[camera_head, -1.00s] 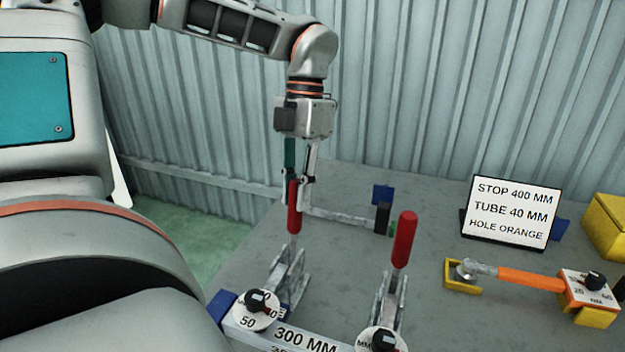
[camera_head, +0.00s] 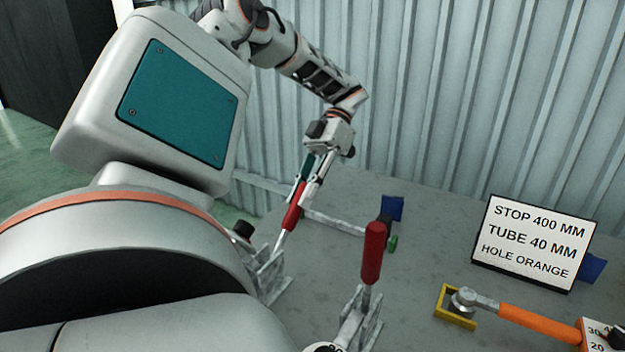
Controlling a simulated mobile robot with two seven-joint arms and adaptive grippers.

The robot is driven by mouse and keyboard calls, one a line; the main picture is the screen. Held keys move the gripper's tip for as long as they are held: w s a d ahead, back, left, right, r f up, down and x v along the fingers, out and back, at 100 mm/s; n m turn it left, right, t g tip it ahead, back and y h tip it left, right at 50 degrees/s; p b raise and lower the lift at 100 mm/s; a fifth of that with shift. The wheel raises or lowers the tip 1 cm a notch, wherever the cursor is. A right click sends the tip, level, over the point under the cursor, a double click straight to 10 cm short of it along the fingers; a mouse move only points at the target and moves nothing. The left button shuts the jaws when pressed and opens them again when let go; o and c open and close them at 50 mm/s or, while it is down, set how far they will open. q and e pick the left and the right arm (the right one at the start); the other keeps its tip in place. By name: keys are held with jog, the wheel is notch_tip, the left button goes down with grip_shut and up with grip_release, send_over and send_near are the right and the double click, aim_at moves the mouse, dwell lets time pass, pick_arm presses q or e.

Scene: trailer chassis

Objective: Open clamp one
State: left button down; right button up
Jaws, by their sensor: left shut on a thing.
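The left clamp has a red handle (camera_head: 292,208) and a grey metal base (camera_head: 268,274), partly hidden by my own body. My left gripper (camera_head: 302,188) is shut on this red handle near its top, and the handle leans to the upper right. A second clamp stands to the right, with an upright red handle (camera_head: 373,252) and a metal base (camera_head: 360,318); no gripper touches it. The frames do not show which clamp carries the number one. My right gripper is not in view.
A sign (camera_head: 532,243) reads stop 400 mm, tube 40 mm, hole orange. An orange-handled tool (camera_head: 540,325) rests with its end in a yellow holder (camera_head: 455,308). Blue blocks (camera_head: 392,208) stand behind. A corrugated wall (camera_head: 450,100) closes the back. Bare grey table lies between.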

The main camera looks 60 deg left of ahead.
pick_arm(q)
jog(key=shift+w+a+f+g+h+b, duration=0.2)
jog(key=shift+w+f+g+h+b, duration=0.15)
jog(key=shift+f+g+b, duration=0.25)
jog(key=c, duration=1.8)
grip_release()
jog(key=shift+w, duration=0.1)
